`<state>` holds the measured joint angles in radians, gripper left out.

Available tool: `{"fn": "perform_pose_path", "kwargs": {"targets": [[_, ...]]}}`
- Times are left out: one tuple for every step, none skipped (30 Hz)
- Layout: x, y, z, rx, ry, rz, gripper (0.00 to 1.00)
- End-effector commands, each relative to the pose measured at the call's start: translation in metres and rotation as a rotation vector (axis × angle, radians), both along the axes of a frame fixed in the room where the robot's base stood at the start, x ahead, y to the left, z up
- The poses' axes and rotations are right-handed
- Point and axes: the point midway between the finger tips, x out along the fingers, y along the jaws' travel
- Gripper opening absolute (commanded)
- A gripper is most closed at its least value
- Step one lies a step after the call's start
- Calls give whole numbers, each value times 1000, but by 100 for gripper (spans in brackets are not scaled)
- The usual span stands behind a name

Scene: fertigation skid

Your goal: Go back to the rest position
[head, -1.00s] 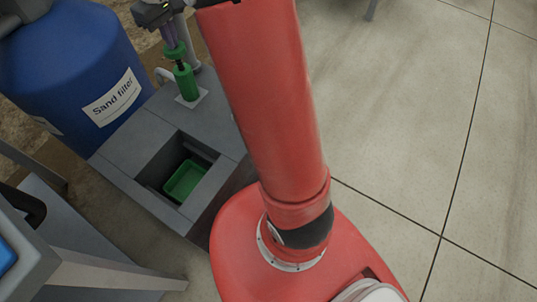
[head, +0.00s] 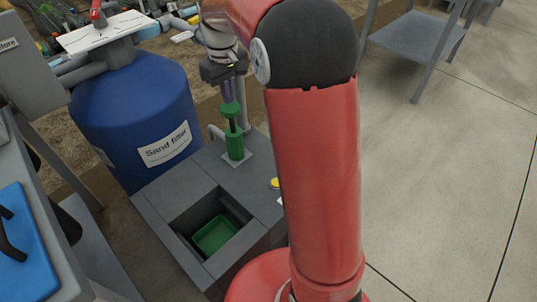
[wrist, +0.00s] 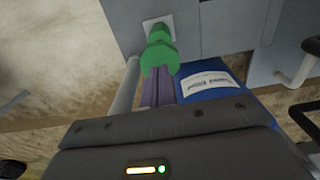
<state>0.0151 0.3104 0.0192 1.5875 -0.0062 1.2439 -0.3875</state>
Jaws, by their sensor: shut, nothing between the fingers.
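My gripper (head: 229,98) points down above a green upright fitting (head: 235,145) that stands on a small white plate on a grey cabinet. The purple fingers look closed together with nothing held between them. In the wrist view the fingers (wrist: 158,88) reach toward the green fitting (wrist: 157,50). Their tips are at or just above its top; I cannot tell whether they touch it. My red arm runs down the middle of the head view and hides part of the cabinet's right side.
The grey cabinet (head: 163,201) has a square opening with a green tray (head: 214,235) inside. A blue sand filter tank (head: 135,110) stands behind it on the left. A blue-lidded box (head: 22,240) is at the left edge. A grey table (head: 415,40) stands back right. Floor at right is clear.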

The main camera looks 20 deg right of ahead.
Motion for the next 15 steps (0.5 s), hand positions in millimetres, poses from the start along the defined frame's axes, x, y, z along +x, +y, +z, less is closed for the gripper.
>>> {"fn": "perform_pose_path", "kwargs": {"targets": [[0, 0, 0, 0, 0, 0, 0], [0, 0, 0, 0, 0, 0, 0], [0, 0, 0, 0, 0, 0, 0], [0, 0, 0, 0, -1, 0, 0], [-1, 0, 1, 0, -2, -1, 0], [-4, 0, 4, 0, -8, -5, 0], [-7, 0, 7, -1, -14, -9, 0], [-11, 0, 10, -1, -21, -15, 0], [-18, 0, 16, -1, -36, -25, 0], [-26, 0, 21, -1, -50, -34, 0], [-34, 0, 27, 0, -65, -46, 0], [-47, 0, 34, 0, -89, -64, 0], [-58, 0, 39, 1, -108, -78, 0], [-70, 0, 45, 3, -128, -94, 0], [-86, 0, 50, 5, -154, -115, 0]]}}
